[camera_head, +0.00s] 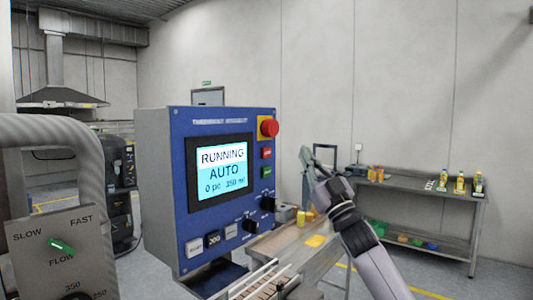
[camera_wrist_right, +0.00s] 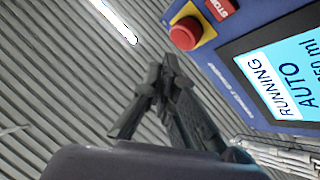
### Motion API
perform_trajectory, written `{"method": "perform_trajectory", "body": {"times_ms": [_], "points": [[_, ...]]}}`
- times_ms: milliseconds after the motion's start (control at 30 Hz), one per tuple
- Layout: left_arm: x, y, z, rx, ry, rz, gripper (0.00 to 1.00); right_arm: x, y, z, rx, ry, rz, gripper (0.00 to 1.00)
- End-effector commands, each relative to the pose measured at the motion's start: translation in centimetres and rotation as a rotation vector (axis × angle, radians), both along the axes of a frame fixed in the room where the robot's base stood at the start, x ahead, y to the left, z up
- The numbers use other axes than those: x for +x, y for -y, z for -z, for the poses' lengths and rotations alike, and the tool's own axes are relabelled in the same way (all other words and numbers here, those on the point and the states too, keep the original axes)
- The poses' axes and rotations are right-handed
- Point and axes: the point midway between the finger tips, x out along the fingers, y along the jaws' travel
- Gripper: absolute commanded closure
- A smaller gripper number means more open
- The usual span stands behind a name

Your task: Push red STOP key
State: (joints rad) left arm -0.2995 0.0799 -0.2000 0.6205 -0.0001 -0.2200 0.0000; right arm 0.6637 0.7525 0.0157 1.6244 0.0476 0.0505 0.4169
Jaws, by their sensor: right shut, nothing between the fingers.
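The red STOP key (camera_head: 266,153) is a small square key on the right side of the blue control panel (camera_head: 180,150). It sits below the red mushroom button (camera_head: 270,128) and above a green key (camera_head: 267,172). In the right wrist view the STOP key (camera_wrist_right: 221,9) shows at the top edge, beside the mushroom button (camera_wrist_right: 184,33) on its yellow plate. My right gripper (camera_head: 305,154) is shut and empty, to the right of the STOP key in the head view and apart from it. Its fingers (camera_wrist_right: 162,65) also show in the right wrist view. My left gripper is out of view.
The panel screen (camera_head: 222,170) reads RUNNING, AUTO, 0 pc, 350 ml. Black knobs (camera_head: 268,204) and several keys sit lower on the panel. A SLOW/FAST plate (camera_head: 60,235) stands at left. A conveyor (camera_head: 290,250) runs below. A shelf table (camera_head: 420,190) with bottles stands behind.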

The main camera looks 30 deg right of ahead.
Motion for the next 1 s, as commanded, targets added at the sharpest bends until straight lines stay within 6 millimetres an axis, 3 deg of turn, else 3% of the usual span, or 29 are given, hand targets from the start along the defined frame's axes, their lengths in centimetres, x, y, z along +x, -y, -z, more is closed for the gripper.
{"method": "perform_trajectory", "body": {"times_ms": [367,1000], "points": [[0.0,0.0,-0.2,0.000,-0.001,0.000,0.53,0.5,-0.1,0.0,0.002,-0.002,0.000,1.00],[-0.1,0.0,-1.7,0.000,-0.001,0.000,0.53,7.5,-3.0,0.0,0.002,-0.002,0.000,1.00]]}}
